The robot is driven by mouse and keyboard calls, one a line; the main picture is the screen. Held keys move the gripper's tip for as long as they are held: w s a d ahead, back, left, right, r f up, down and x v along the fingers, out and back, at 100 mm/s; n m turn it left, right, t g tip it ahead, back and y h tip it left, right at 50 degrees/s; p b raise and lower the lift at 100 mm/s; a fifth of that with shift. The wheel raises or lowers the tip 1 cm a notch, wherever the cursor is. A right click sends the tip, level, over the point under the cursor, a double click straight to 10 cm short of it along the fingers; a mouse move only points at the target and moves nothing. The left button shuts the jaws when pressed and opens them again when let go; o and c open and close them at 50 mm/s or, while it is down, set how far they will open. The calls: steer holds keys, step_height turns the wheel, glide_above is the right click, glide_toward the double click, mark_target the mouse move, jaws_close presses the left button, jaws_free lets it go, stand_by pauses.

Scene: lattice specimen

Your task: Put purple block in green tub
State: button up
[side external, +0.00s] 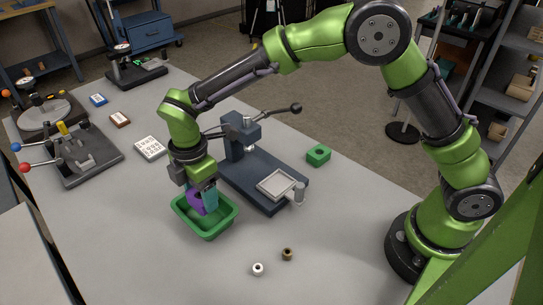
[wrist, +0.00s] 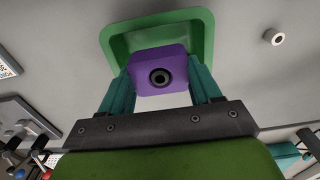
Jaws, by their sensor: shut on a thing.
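The purple block (wrist: 160,68) has a dark round hole in its face and sits between the two teal fingers of my gripper (wrist: 160,88). My gripper (side external: 205,199) is shut on the purple block (side external: 196,203) in the side external view too. The green tub (side external: 208,235) is a shallow open tray on the table. The block and fingertips are over the tub's opening; I cannot tell whether the block touches the tub floor. In the wrist view the tub's rim (wrist: 118,36) shows around and behind the block.
A dark press fixture (side external: 262,180) stands right behind the tub, with a green block (side external: 318,155) beyond it. A white ring (side external: 258,269) and a brown ring (side external: 288,254) lie in front. Clamp fixtures (side external: 75,155) stand at the left. The front table area is mostly clear.

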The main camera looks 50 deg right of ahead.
steer(key=shift+f, duration=0.3)
steer(key=o, duration=1.1)
steer(key=shift+o, duration=0.9)
steer(key=shift+r, duration=0.1)
steer(key=shift+r, duration=2.45)
